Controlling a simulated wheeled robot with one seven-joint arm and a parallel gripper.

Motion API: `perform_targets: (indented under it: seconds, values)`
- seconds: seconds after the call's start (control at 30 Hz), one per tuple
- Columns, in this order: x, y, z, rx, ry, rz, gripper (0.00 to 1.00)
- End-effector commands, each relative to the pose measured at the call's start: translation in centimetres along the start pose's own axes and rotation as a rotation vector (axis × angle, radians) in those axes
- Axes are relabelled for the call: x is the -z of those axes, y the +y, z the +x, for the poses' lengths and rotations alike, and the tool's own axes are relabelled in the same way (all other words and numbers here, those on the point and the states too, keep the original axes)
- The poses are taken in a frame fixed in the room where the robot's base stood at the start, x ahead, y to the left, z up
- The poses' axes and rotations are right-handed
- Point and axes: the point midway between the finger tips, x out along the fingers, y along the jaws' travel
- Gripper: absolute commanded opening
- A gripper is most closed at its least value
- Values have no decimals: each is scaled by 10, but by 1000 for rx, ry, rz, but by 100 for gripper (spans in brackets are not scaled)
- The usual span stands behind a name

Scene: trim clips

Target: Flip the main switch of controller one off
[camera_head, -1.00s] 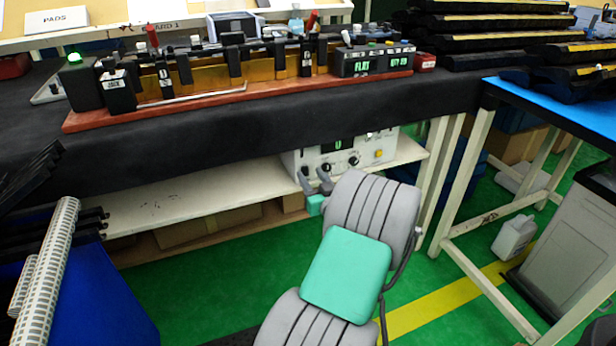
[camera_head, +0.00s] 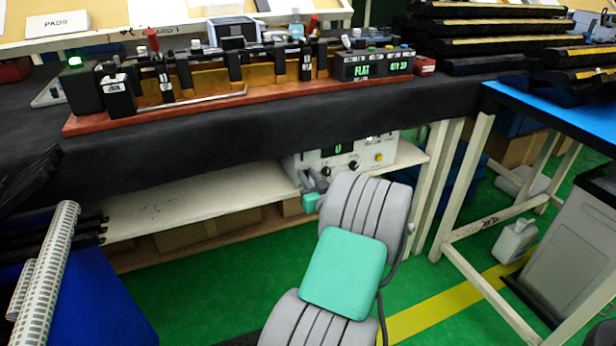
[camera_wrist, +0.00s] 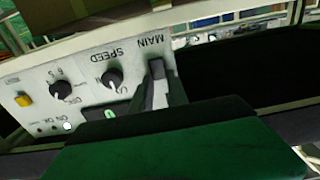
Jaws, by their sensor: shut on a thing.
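A pale controller box (camera_head: 362,158) stands on the white shelf under the black-covered bench in the head view. In the wrist view its front panel (camera_wrist: 85,75) appears upside down, with the label MAIN, a SPEED knob (camera_wrist: 112,78), another knob, a yellow button and a small green display reading 0. My gripper (camera_head: 312,186) is at the left end of that panel in the head view. In the wrist view its fingers (camera_wrist: 160,88) are shut at the main switch, just by the MAIN label. The fingers hide the switch, so its position cannot be told.
The bench edge (camera_head: 300,130) overhangs the controller and my gripper. The white shelf (camera_head: 200,205) is bare to the left. A white table leg (camera_head: 440,185) stands to the right. The bench top holds a red-based fixture (camera_head: 90,122) and a FLAT display box (camera_head: 375,65).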

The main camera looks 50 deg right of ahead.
Motion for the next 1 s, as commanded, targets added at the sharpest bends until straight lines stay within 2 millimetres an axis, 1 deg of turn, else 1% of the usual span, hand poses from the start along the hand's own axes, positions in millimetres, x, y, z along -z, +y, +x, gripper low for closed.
perform_targets:
  seconds: [0.27, 0.43, 0.6, 0.73, 0.9, 1.0]
  values:
    - [0, 0, 0, 0, 0, 0, 0]
    - [-8, 0, 0, -1, 28, -1, 0]
    - [-16, 1, -1, -1, 102, -2, 0]
    - [-18, 1, -2, -1, 164, -3, 0]
    - [-18, 0, -2, 3, 263, 0, 0]
    - [-11, 0, -2, 3, 313, 0, 0]
